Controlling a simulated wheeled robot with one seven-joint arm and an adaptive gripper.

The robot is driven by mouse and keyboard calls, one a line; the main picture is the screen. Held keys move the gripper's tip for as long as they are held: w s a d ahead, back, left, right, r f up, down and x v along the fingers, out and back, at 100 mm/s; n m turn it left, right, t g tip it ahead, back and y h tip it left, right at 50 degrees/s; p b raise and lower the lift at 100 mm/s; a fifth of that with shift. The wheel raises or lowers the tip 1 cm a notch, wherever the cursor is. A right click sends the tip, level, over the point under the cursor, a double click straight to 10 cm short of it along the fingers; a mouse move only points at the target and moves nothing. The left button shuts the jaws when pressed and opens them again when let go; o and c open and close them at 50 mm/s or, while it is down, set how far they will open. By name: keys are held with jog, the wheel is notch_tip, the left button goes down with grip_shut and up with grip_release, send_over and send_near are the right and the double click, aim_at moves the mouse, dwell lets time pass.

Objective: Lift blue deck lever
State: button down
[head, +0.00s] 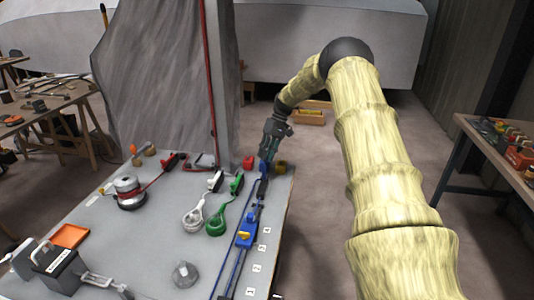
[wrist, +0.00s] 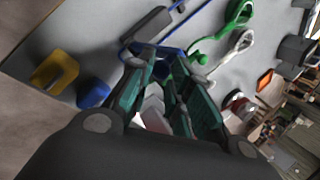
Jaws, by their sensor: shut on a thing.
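My gripper (head: 270,152) reaches down to the far right corner of the grey bench, with its teal fingers pointing down. In the wrist view the fingers (wrist: 158,58) are closed in around a blue part, which I take to be the blue deck lever (wrist: 160,48). The fingers hide most of it, and I cannot tell whether it is raised. A dark grey body (wrist: 155,25) lies just beyond the fingertips. A separate rounded blue piece (wrist: 93,94) shows left of the fingers.
Green (head: 217,224) and white (head: 193,218) ring-ended pieces lie left. A blue rail car (head: 246,232) sits on the right-edge rail. The grey mast (head: 220,90) rises behind.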

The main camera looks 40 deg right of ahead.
jog(key=shift+s+d+f, duration=0.2)
jog(key=shift+s+f, duration=0.05)
jog(key=shift+f, duration=0.4)
jog(key=c, duration=1.4)
grip_release()
jog(key=shift+f, duration=0.1)
jog(key=shift+o, duration=0.5)
jog(key=shift+w+d+f, duration=0.15)
jog(key=shift+f, duration=0.05)
jog(key=shift+w+r, duration=0.1)
jog(key=shift+w, duration=0.2)
jog(key=v, duration=1.2)
jog(key=shift+w, duration=0.15)
